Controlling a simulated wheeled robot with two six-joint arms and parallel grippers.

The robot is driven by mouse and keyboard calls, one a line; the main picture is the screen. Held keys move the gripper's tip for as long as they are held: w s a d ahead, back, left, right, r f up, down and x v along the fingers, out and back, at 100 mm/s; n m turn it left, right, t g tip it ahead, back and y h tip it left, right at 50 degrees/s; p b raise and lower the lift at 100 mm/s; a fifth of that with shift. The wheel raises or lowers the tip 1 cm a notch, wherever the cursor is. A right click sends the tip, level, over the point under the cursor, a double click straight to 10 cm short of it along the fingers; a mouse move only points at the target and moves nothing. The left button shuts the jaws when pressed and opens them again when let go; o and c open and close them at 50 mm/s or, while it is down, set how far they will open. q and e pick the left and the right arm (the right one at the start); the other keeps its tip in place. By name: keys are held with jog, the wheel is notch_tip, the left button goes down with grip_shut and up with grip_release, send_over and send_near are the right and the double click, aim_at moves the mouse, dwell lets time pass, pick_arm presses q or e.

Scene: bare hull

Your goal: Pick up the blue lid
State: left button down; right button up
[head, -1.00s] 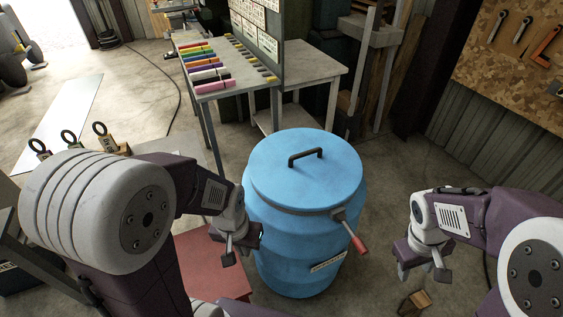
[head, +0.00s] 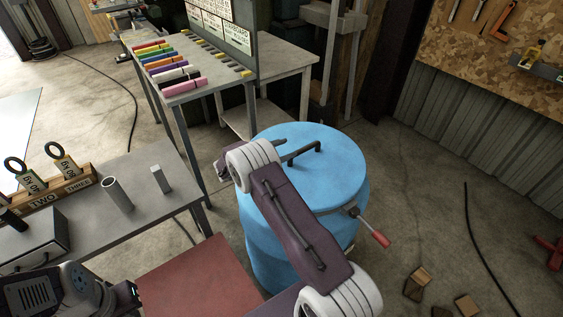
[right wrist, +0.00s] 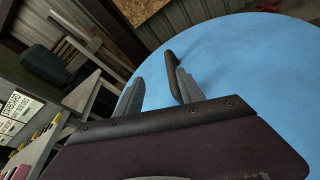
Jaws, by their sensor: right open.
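The blue lid (head: 340,175) lies on the blue barrel (head: 258,250), with a dark bar handle (head: 304,151) across its top. My right gripper (head: 279,144) is over the lid's far left part, at the left end of the handle, partly hidden by its own wrist. In the right wrist view, the open jaws (right wrist: 160,76) point over the blue lid (right wrist: 245,65). The handle (right wrist: 171,66) shows close to the right finger; I cannot tell whether they touch. My left arm is at the lower left of the head view, its fingers not visible.
A red-handled lever (head: 375,236) sticks out from the barrel's right side. A grey bench (head: 150,220) with a tube and a number rack stands at left. A table with coloured markers (head: 165,65) is behind. Wooden blocks (head: 417,284) lie on the floor at right.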

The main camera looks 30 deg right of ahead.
aim_at(300, 150)
jog(key=f, duration=0.1)
jog(key=s+f, duration=0.1)
jog(key=shift+d+f, duration=0.25)
jog(key=shift+f, duration=0.1)
jog(key=shift+d+r, duration=0.1)
jog(key=shift+d, duration=0.2)
jog(key=p+x, duration=0.1)
jog(key=x, duration=0.2)
jog(key=shift+d, duration=0.1)
jog(key=p+x, duration=0.1)
jog(key=x, duration=0.3)
jog(key=shift+s+d, duration=0.15)
jog(key=shift+d, duration=0.55)
jog(key=shift+a, duration=0.1)
grip_shut()
